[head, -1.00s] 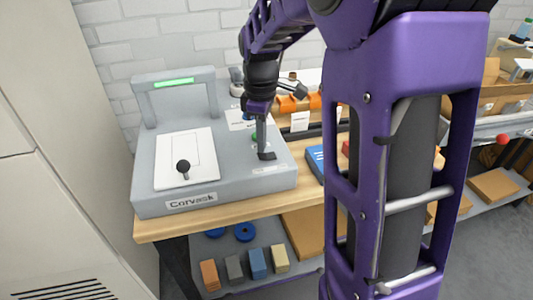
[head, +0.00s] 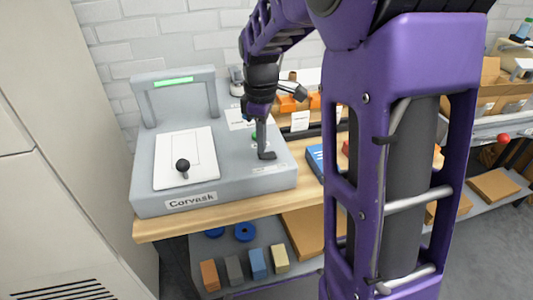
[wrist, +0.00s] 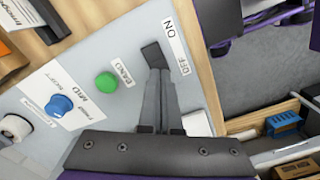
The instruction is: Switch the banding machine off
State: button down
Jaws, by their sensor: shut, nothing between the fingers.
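The banding machine (head: 150,203) is a grey box marked "Corvask" with an arch whose strip (head: 174,82) glows green. In the wrist view its panel (wrist: 130,115) carries a green BAND button (wrist: 107,82), a blue knob (wrist: 60,106) and an ON/OFF label (wrist: 176,46). A dark piece (wrist: 153,54), seemingly the switch, lies beside that label. My gripper (head: 262,150) is shut and empty, pointing down over the panel's right front. Its fingers (wrist: 162,80) reach toward the dark piece in the wrist view; I cannot tell whether they touch it. The switch's position is unclear.
The machine stands on a wooden bench (head: 160,229). A blue box (head: 315,160) lies to its right. A shelf below holds several coloured blocks (head: 257,263) and blue rings (head: 245,232). A pale cabinet (head: 60,150) stands at left.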

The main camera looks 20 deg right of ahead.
jog(key=shift+f+b, duration=0.35)
jog(key=shift+f, duration=0.3)
jog(key=shift+r, duration=0.1)
notch_tip(320, 180, up, 7)
jog(key=p, duration=0.6)
dwell(0.6)
